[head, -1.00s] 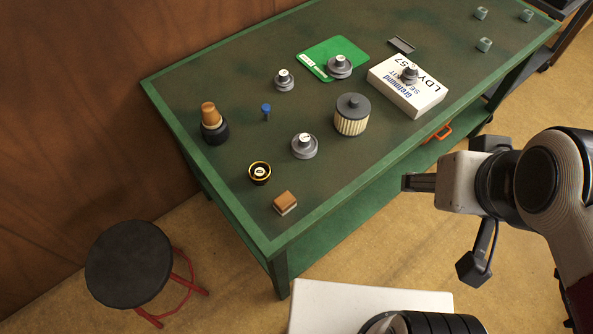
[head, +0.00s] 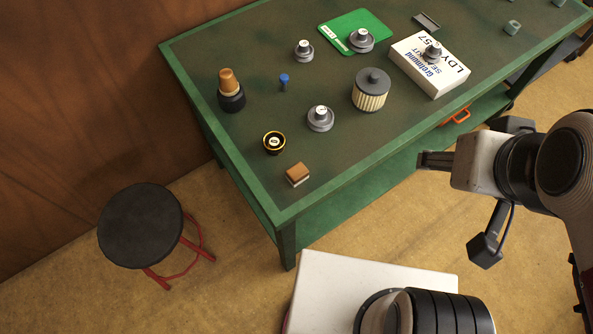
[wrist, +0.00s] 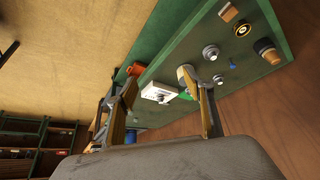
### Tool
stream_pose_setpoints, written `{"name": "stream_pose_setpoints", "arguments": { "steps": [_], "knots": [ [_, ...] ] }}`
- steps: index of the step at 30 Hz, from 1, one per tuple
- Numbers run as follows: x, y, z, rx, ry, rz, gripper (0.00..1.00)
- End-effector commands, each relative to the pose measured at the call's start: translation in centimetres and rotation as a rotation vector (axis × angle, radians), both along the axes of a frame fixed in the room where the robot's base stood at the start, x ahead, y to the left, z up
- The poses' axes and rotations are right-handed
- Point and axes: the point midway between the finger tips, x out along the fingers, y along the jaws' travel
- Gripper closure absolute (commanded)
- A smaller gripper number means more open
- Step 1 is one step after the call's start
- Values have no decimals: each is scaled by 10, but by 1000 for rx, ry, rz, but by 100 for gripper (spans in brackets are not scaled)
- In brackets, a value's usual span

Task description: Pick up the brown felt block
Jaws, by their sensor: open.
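The brown felt block (head: 298,174) lies on the green table near its front-left corner, with a brown top and a paler lower layer. It also shows in the wrist view (wrist: 228,12) near the top edge. My gripper (head: 432,160) is off the table's front side, to the right of the block and well apart from it. In the wrist view my gripper (wrist: 165,110) has its two fingers spread, with nothing held between them.
On the green table (head: 350,170), a black-and-gold ring (head: 274,142) and a grey knobbed weight (head: 320,118) stand near the block. A ribbed filter (head: 371,90) and white box (head: 428,65) are farther back. A black stool (head: 140,225) stands at left.

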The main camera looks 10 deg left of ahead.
Motion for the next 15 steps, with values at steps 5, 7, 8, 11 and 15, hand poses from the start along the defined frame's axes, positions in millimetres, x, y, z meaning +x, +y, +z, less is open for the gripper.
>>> {"name": "stream_pose_setpoints", "arguments": {
  "steps": [5, 7, 8, 11, 15],
  "knots": [
    [0, 0, 0, 0, 0, 0, 48],
    [0, 0, 0, 0, 0, 0, 48],
    [0, 0, 0, 0, 0, 0, 48],
    [0, 0, 0, 0, 0, 0, 49],
    [0, 0, 0, 0, 0, 0, 49]
  ]
}}
